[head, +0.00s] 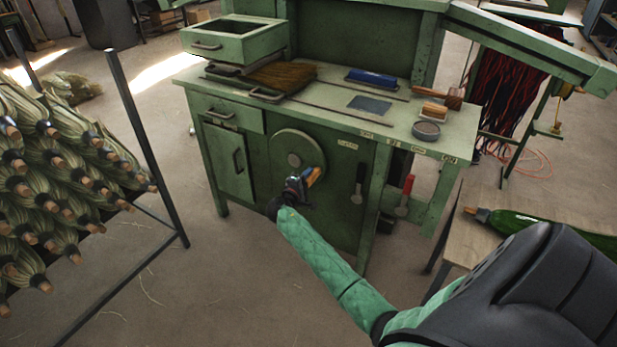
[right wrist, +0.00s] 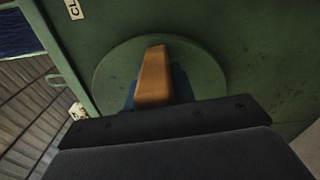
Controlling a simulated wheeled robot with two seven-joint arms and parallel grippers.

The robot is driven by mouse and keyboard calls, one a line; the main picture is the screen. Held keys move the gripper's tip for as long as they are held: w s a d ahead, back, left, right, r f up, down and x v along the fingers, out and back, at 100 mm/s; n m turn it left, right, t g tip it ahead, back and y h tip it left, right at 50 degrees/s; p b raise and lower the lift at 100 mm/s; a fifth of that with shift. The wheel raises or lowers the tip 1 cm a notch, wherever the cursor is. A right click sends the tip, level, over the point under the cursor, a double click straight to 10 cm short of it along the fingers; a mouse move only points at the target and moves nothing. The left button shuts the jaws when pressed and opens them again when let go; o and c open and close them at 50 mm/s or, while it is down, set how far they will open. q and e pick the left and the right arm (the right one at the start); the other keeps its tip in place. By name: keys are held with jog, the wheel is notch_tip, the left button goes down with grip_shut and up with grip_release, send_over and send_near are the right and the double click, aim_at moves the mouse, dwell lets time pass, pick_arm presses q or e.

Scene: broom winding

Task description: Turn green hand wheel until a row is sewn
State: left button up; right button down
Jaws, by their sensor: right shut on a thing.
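The green hand wheel (head: 288,142) is a round disc on the front of the green workbench. It also fills the middle of the right wrist view (right wrist: 208,72). An orange-brown handle (right wrist: 154,75) stands out from the wheel, and in the head view it shows at the wheel's lower right (head: 314,175). My right gripper (head: 303,184) is at this handle, shut on it; blue finger parts flank the handle in the right wrist view. A broom head of brown bristles (head: 282,76) lies on the bench top. My left gripper is out of view.
The bench top also holds a blue block (head: 371,78), a wooden mallet (head: 450,98) and a round tin (head: 426,130). A red-handled lever (head: 406,192) hangs right of the wheel. A rack of straw bundles (head: 60,175) stands at left; a wooden table (head: 480,228) is at right.

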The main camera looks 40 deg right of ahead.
jog(key=c, duration=1.2)
grip_release()
jog(key=shift+o, duration=0.2)
jog(key=shift+s+a+f, duration=0.1)
jog(key=shift+a, duration=0.35)
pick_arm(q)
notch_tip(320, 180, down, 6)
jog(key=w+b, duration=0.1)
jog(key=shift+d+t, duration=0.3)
pick_arm(e)
jog(key=v, duration=0.7)
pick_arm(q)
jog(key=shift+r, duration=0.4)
